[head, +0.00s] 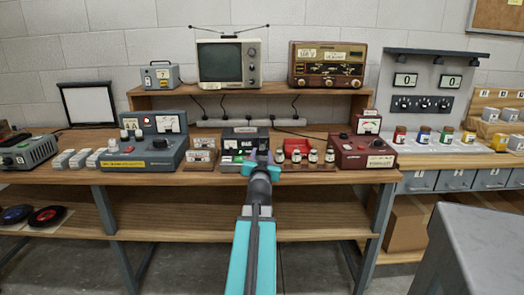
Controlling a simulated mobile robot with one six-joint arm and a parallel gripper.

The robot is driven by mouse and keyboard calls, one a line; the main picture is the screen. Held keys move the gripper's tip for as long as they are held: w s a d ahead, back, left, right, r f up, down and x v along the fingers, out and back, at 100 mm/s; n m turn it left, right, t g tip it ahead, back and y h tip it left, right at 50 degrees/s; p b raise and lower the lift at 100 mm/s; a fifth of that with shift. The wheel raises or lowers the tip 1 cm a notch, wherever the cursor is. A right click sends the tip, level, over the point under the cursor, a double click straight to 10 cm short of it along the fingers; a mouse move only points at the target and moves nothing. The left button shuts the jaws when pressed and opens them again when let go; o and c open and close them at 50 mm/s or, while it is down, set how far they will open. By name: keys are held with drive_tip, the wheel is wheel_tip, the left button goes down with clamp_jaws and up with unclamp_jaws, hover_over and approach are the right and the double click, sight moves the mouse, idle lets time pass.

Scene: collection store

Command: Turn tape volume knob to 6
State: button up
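My arm reaches from the bottom centre to the bench. My gripper (253,157) is at the front of a small dark device (245,134) with a pale label on top. This may be the tape unit, but its markings are too small to read. The gripper and wrist hide part of its front, so I cannot make out a tape volume knob or its setting. The fingertips are too small to tell whether they are open, shut or touching anything.
A grey-blue console (158,160) stands left on the wooden bench (205,177), and a red meter box (362,160) right. Small jars (313,156) and a red tray (297,146) sit close right of my gripper. A television (229,62) and radio (327,65) stand on the shelf behind.

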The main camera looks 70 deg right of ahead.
sight(262, 148)
drive_tip(key=shift+x, duration=1.75)
clamp_jaws()
